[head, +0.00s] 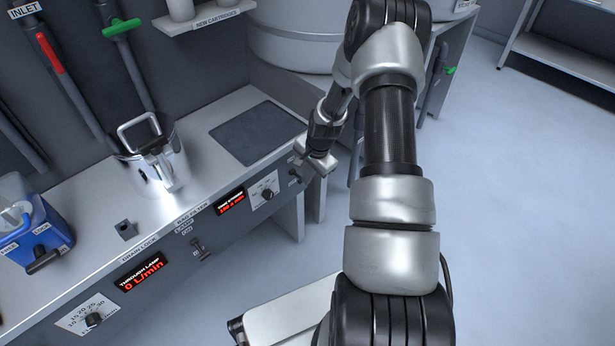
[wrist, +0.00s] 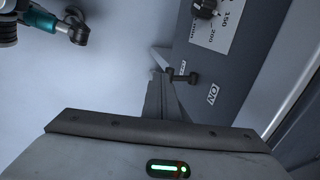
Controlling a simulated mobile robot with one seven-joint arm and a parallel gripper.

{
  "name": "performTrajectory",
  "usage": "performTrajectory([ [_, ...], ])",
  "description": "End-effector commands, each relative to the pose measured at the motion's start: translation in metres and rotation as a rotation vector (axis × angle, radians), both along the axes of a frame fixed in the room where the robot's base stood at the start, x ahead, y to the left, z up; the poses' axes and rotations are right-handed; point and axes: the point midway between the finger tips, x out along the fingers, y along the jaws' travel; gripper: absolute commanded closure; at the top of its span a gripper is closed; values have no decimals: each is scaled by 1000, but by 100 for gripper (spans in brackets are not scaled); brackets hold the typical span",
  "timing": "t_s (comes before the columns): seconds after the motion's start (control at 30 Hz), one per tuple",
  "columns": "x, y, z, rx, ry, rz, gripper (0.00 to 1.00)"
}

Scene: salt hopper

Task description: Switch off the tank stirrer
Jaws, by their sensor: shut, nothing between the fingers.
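The tank stirrer's red lit display (head: 231,202) is on the front panel of the bench, with a dial knob (head: 267,193) to its right. A small dark toggle switch (head: 295,178) is right of the dial. In the wrist view the switch (wrist: 182,76) sticks out of the panel beside an ON label (wrist: 212,93); a second label by it is too small to read surely. My gripper (head: 303,158) is at the right end of the panel, close to the switch. In the wrist view my shut, empty fingers (wrist: 163,88) are just left of the switch; contact cannot be told.
Another toggle (head: 200,248) and a flow display (head: 144,271) are further left on the panel. A steel jug (head: 158,165), a dark mat (head: 258,132) and a blue device (head: 35,235) stand on the bench.

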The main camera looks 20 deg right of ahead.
Motion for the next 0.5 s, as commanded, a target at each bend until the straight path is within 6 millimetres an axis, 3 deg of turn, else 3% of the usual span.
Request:
performTrajectory([
  [0.5, -9, -3, -32, 0, 0, 0, 100],
])
